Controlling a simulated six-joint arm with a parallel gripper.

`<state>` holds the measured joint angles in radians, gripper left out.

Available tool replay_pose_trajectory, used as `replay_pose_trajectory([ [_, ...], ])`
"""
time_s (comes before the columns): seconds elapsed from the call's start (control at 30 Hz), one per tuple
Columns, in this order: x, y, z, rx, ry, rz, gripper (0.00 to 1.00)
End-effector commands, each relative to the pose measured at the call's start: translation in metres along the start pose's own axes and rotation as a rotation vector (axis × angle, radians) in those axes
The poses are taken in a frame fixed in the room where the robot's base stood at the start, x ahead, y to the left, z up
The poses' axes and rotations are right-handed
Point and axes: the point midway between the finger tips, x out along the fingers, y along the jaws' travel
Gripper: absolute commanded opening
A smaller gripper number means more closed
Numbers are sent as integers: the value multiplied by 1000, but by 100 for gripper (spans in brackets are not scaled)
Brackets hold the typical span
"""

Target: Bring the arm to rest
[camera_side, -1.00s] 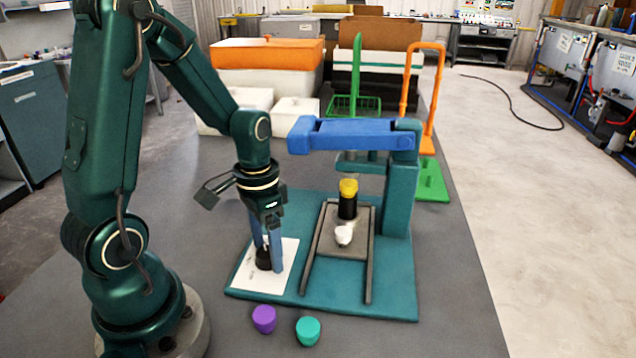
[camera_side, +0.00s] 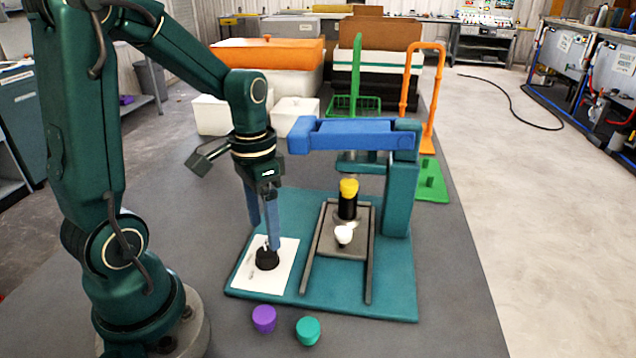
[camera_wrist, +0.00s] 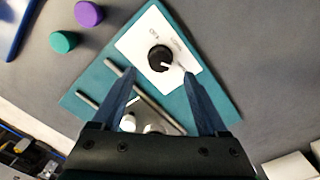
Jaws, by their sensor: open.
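My gripper (camera_side: 264,232) is open and empty. Its two blue fingers point down above a black knob (camera_side: 267,259) on a white panel (camera_side: 247,281). In the wrist view the knob (camera_wrist: 160,58) lies beyond and between the spread fingertips (camera_wrist: 160,72), and its white pointer mark shows. One finger overlaps the knob's upper part in the side view, and I cannot tell the exact height gap. The panel lies on a teal base plate (camera_side: 336,304).
Purple (camera_side: 264,319) and teal (camera_side: 308,331) caps sit in front.

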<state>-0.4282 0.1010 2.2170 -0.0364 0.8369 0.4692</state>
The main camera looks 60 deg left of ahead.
Motion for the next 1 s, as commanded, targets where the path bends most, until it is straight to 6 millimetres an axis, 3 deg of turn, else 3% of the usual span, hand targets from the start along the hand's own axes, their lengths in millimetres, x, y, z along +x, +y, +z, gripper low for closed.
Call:
replay_pose_trajectory([
  [0.23,-4,4,-3,25,21,-10,76],
  [0.47,-42,32,-8,140,185,-74,76],
  [0.7,-77,68,12,172,380,-96,76],
  [1.0,-88,87,41,72,513,-49,76],
])
